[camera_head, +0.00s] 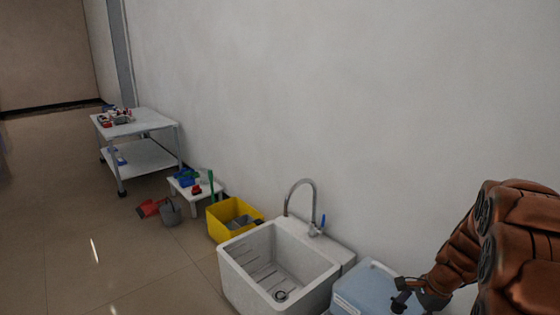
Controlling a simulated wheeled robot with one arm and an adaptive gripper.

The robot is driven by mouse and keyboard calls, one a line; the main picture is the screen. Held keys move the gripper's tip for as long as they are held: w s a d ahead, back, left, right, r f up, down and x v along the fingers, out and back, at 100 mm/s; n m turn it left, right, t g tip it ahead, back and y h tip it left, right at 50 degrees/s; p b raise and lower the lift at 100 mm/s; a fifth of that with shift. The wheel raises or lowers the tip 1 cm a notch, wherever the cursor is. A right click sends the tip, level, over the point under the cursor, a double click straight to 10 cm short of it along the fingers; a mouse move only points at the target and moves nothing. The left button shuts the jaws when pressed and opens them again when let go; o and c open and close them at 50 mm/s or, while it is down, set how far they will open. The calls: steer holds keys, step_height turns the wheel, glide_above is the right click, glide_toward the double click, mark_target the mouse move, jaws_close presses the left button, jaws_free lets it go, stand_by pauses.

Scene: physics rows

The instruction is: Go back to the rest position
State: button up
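My arm comes in from the right edge, with copper-coloured links, and bends down towards the lower right. My gripper (402,297) is dark and small at its end. It shows over or in front of a pale blue box (368,284). I cannot tell whether it touches the box, and its fingers are too small to tell open from shut. No held object can be made out.
A white sink (240,284) with a tap (313,205) stands left of the box. Further left are a yellow bin (222,225), a low white stool (217,187), a grey bucket (170,213), a red item (149,208) and a white cart (153,122). The floor at left is clear.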

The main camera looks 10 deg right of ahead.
steer(key=s+a+r+n+g+p, duration=0.1)
steer(key=s+a+r+n+p, duration=0.3)
steer(key=r, duration=0.4)
steer(key=s+a+r+n+h+p, duration=0.1)
steer(key=s+a+r+n+p, duration=0.25)
steer(key=a+r, duration=0.3)
steer(key=s+a+r+n+g+p, duration=0.15)
steer(key=s+a+r+p, duration=0.3)
steer(key=r, duration=0.45)
steer(key=s+a+r+n+h+p, duration=0.1)
steer(key=s+a+r+n+p, duration=0.1)
steer(key=s+r+n+p, duration=0.3)
steer(key=s+a+r+n+h+p, duration=0.1)
steer(key=s+a+r+n+p, duration=0.2)
steer(key=s+r+p, duration=0.3)
steer(key=shift+s+r+n+g, duration=0.35)
steer(key=shift+s+r+n, duration=0.75)
steer(key=shift+s, duration=0.8)
steer(key=shift+a+r, duration=0.1)
steer(key=shift+r, duration=0.1)
